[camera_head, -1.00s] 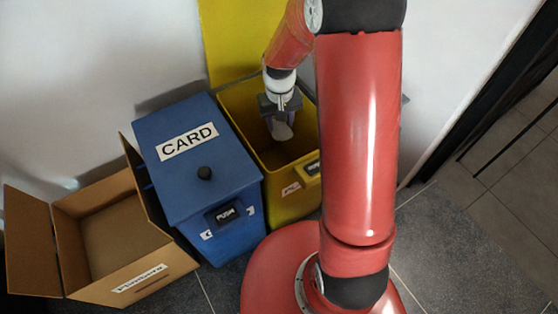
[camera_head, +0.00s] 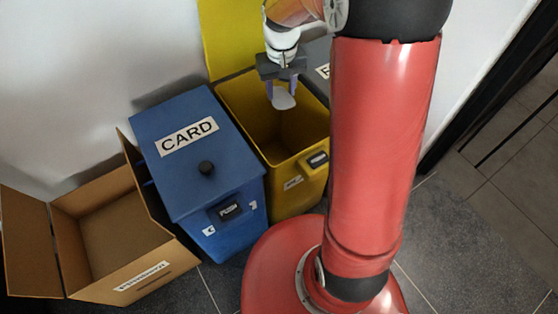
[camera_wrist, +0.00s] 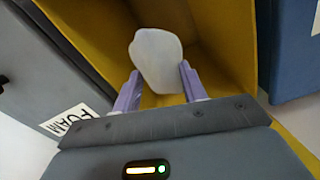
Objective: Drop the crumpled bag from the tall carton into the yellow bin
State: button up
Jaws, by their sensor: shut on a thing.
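The crumpled bag (camera_head: 284,99) is a small pale, whitish lump. My gripper (camera_head: 282,94) is shut on it, and it hangs from the fingertips over the open yellow bin (camera_head: 302,170). In the wrist view the bag (camera_wrist: 157,60) sits between the two purple fingers of my gripper (camera_wrist: 158,82), with the yellow bin's inner wall (camera_wrist: 225,40) behind it. The bin's yellow lid (camera_head: 228,38) stands raised at the back. The tall carton is probably the open cardboard box (camera_head: 150,272) at the left; its label is not clearly legible.
A blue bin (camera_head: 190,150) labelled CARD, lid closed, stands left of the yellow bin. A grey bin (camera_wrist: 35,75) labelled FOAM is beside the yellow bin on its other side. A wall is behind. Dark floor is clear at the right.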

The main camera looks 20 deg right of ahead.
jog(key=shift+f, duration=0.75)
jog(key=o, duration=1)
jog(key=shift+o, duration=0.2)
jog(key=shift+r+p, duration=0.45)
jog(key=shift+r, duration=3.5)
